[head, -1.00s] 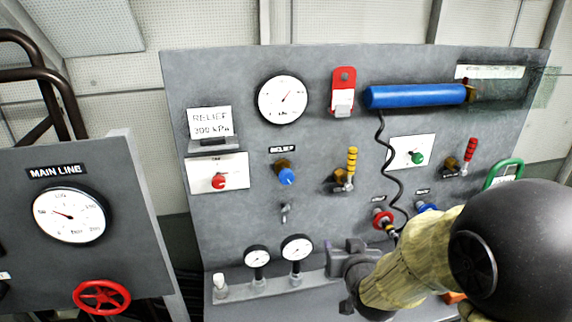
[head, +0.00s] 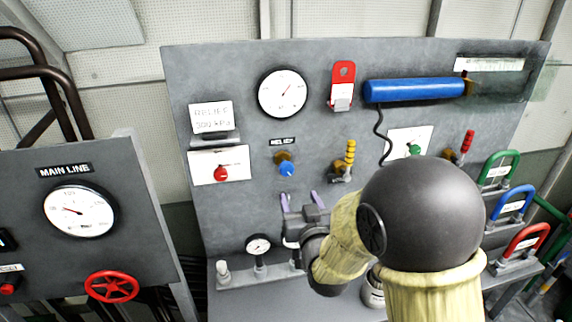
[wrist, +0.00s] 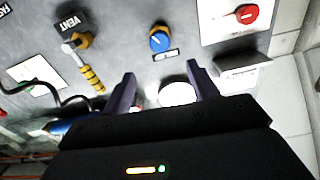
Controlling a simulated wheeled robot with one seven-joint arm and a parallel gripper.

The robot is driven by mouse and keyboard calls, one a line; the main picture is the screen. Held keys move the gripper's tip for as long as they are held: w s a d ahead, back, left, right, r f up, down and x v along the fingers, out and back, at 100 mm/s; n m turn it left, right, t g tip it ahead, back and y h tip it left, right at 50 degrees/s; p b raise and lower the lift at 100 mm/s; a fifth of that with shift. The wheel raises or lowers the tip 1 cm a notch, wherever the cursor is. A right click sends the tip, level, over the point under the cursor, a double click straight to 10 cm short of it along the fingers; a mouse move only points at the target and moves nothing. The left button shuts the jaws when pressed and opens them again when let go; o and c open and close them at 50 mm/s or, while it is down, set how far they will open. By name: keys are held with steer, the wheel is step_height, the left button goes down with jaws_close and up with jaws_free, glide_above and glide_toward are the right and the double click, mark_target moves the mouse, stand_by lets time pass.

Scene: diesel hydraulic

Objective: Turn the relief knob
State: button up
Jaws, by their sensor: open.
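The relief knob (head: 286,169) is a small blue knob on a brass base, below the RELIEF label (head: 282,141) on the grey panel. My gripper (head: 300,199) is open and empty, just below and slightly right of the knob in the head view. In the wrist view, which looks turned over, the blue knob (wrist: 159,41) lies beyond the open fingertips (wrist: 160,72), roughly centred between them. The fingers do not appear to touch it.
A red knob (head: 221,173) on a white plate is left of the relief knob, and a yellow-handled valve (head: 346,160) is right. A large gauge (head: 283,93) is above. Small gauges stand below, one (head: 258,244) clear of my arm, with another partly hidden.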

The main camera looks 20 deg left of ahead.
mark_target(288, 170)
steer(key=p+x, duration=0.6)
steer(key=x, duration=0.9)
steer(key=shift+r+p, duration=0.1)
steer(key=shift+p, duration=0.3)
steer(key=shift+w+a, duration=0.2)
steer(key=shift+s, duration=0.25)
steer(key=shift+w, duration=0.1)
steer(key=c, duration=1)
steer(key=shift+w+d+b, duration=0.1)
steer(key=shift+b, duration=0.35)
